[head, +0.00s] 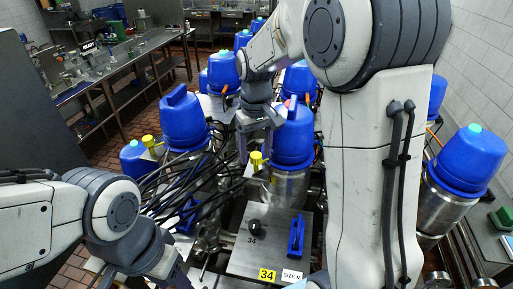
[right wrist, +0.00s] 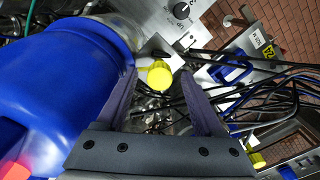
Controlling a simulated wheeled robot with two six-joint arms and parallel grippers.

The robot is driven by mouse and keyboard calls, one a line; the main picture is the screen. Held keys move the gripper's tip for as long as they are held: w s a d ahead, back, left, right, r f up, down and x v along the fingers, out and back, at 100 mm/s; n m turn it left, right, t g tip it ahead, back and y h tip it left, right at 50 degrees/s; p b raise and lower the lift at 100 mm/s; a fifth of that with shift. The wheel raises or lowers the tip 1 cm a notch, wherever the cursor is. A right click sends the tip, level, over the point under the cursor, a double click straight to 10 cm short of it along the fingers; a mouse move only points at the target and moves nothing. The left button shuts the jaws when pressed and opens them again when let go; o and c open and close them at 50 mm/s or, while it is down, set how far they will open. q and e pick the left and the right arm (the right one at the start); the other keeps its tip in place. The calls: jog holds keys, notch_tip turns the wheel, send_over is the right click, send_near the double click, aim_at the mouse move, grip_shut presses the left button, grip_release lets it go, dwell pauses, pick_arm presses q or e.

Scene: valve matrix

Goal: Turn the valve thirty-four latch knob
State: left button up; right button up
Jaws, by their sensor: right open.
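The grey panel (head: 240,262) marked 34 carries a black knob (head: 254,225) and a blue handle (head: 297,235). Behind it stands a blue-topped valve (head: 292,140) with a yellow latch knob (head: 257,160) on its left side. My right gripper (head: 257,146) is open just above this yellow knob, beside the blue top. In the right wrist view the yellow knob (right wrist: 159,75) lies between the spread fingers, near their tips, with no clear contact. The black knob (right wrist: 181,10) shows beyond it. My left arm is at lower left; its jaws are not visible.
Black cables (head: 170,185) run in a bundle left of the valve. Another blue-topped valve (head: 184,122) with a yellow knob (head: 148,141) stands to the left, and one (head: 468,160) to the right. A workbench (head: 125,45) is at the back left.

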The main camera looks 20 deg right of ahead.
grip_shut()
dwell(0.4)
jog(key=n, duration=0.8)
jog(key=shift+n+b, duration=0.3)
jog(key=n, duration=0.4)
jog(key=shift+n, duration=2.1)
